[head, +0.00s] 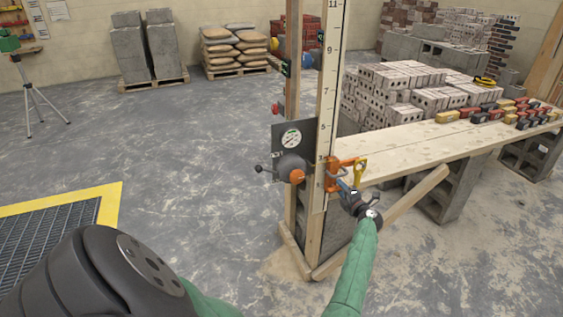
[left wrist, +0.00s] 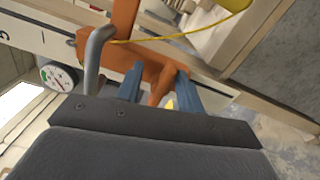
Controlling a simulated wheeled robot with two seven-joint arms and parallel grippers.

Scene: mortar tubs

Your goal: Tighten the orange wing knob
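The orange wing knob (left wrist: 160,88) points toward the camera in the left wrist view, on an orange clamp body (left wrist: 125,42) set on the numbered pole. My left gripper (left wrist: 160,70) has its two blue fingers apart, one on each side of the knob. A gap seems to show between fingers and knob, and I see no clear grip. In the head view my left gripper (head: 345,187) is at the orange clamp (head: 345,162), right of the pole (head: 326,100); the knob itself is hard to make out there. My right gripper is not in view.
A grey curved handle (left wrist: 97,58) stands close left of the fingers. A yellow piece (head: 360,168) hangs beside the clamp. A round gauge (head: 291,138) and a grey knob with an orange face (head: 296,176) sit left of the pole. A plank bench (head: 425,145) stands right.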

